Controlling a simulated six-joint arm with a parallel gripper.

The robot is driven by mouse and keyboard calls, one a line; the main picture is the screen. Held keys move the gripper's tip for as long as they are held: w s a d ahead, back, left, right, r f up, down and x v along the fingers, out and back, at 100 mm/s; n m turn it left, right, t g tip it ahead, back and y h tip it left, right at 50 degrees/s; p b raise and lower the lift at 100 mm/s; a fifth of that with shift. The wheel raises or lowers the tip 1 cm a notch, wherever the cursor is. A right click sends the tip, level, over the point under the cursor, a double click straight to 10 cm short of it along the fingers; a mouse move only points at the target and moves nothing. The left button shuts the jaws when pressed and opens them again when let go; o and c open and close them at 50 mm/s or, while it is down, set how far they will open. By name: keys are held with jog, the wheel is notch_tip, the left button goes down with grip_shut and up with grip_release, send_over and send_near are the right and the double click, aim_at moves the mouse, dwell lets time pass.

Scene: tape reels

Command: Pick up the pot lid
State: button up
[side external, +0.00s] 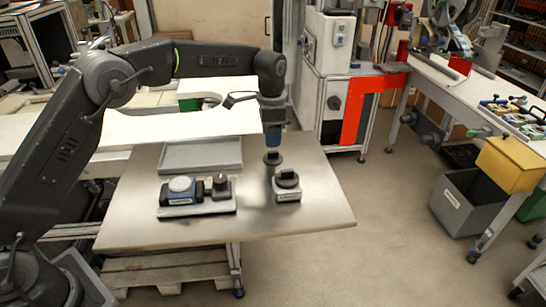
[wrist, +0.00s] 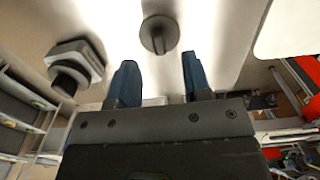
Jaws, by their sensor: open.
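A round dark grey lid (side external: 273,158) with a raised bar handle tops a small grey cylinder on the metal table (side external: 330,215). In the wrist view the lid (wrist: 159,35) shows from above, beyond the fingertips and roughly centred between them. My gripper (side external: 272,145) points down just above the lid. In the wrist view my gripper (wrist: 158,65) has its two blue fingers apart with nothing between them. In the side view I cannot tell the exact gap between fingertips and handle.
A pale block with a dark knob (side external: 287,183) stands close in front of the lid; it also shows in the wrist view (wrist: 75,65). A blue-and-grey device on a plate (side external: 197,194) is at the left. A grey tray (side external: 202,154) lies behind. The table's right side is clear.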

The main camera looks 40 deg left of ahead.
aim_at(270, 152)
jog(key=shift+s+f, duration=0.15)
jog(key=shift+f, duration=2.45)
grip_shut()
